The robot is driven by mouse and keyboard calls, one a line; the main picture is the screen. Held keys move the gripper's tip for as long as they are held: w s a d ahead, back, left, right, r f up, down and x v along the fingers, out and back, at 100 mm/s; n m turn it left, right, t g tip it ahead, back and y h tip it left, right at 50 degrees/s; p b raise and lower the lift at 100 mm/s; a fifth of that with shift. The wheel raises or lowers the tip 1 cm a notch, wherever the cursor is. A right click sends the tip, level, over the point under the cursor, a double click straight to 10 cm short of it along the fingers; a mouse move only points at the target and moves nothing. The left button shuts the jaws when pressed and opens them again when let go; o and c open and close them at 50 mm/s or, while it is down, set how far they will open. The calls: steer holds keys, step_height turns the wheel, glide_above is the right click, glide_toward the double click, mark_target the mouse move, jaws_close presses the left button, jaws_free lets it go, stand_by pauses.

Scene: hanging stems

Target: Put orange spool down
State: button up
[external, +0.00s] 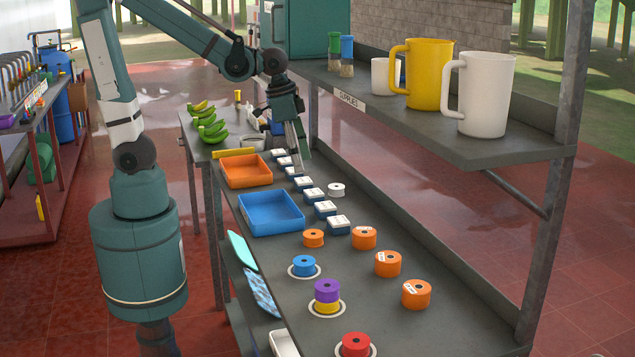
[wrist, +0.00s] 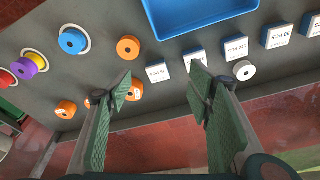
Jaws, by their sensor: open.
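A small orange spool (external: 314,238) stands upright on the grey bench, behind the blue spool (external: 303,265) on its white ring; the orange spool has no white ring visible around it. It also shows in the wrist view (wrist: 128,47), left of centre. My gripper (external: 298,150) is over the far part of the bench, by the row of small boxes and away from the orange spool. In the wrist view its two green-padded fingers (wrist: 160,87) are spread, with nothing held between them.
Larger orange cylinders (external: 388,263) stand right of the small spool. A purple spool (external: 327,289) sits on a yellow one (external: 327,306), with a red spool (external: 355,344) nearer. Blue (external: 271,226) and orange (external: 246,184) trays lie left of several labelled boxes (external: 325,208). A shelf with mugs overhangs the right.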

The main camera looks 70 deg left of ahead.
steer(key=s+a+r+n+t, duration=0.2)
steer(key=s+a+r, duration=0.1)
steer(key=a, duration=0.3)
steer(key=s+a+r+n+t, duration=0.2)
steer(key=s+a+r, duration=0.2)
steer(key=a, duration=0.3)
steer(key=shift+s+a+r+t+y, duration=0.2)
steer(key=shift+a+r+t+y, duration=0.1)
steer(key=shift+r+t+y, duration=0.15)
steer(key=shift+o, duration=0.5)
steer(key=w+d+f+n+g+h+b, duration=0.2)
steer(key=w+d+f+n+g, duration=0.1)
steer(key=d+f+n, duration=0.7)
steer(key=w+d+f+n+g+h+b, duration=0.2)
steer(key=w+d+f+n+g, duration=0.1)
steer(key=d+f+n, duration=0.7)
steer(key=shift+w+f, duration=0.4)
steer(key=shift+w, duration=0.45)
steer(key=shift+g+h, duration=0.25)
steer(key=shift+h, duration=0.1)
